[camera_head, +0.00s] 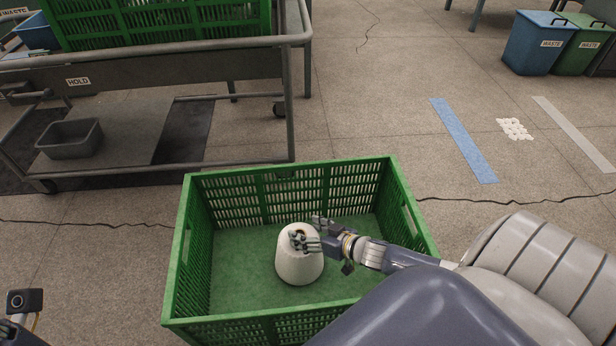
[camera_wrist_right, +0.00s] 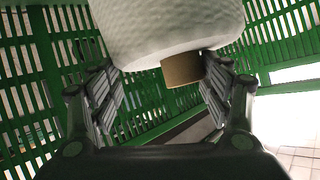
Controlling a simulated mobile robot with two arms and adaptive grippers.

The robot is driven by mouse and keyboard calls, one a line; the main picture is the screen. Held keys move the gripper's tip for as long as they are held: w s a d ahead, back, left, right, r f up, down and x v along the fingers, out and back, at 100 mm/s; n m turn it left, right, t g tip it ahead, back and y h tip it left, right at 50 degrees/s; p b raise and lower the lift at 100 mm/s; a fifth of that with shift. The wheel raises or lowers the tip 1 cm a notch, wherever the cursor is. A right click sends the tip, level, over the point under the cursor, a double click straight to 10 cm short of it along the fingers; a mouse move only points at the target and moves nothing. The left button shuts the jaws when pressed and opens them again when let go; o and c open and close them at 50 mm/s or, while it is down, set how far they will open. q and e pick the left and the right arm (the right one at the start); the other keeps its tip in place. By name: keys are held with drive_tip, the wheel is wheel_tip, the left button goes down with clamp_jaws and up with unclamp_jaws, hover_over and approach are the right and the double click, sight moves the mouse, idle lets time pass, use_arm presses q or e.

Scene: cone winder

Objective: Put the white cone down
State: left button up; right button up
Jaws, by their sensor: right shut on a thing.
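In the wrist view the fingers lie on either side of the tube end, below the cone's white body (camera_wrist_right: 165,30). Whether the cone's base touches the crate floor cannot be told. Only a part of my left wrist shows at the lower left edge.
The crate floor (camera_head: 235,270) is bare around the cone. A grey metal cart (camera_head: 292,120) marked HOLD stands behind, with a green crate (camera_head: 165,22) on top and a grey bin (camera_head: 69,139) below. Blue and green waste bins (camera_head: 535,45) stand far right.

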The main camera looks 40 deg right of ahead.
drive_tip(key=o, duration=1.6)
drive_tip(key=shift+c, duration=0.2)
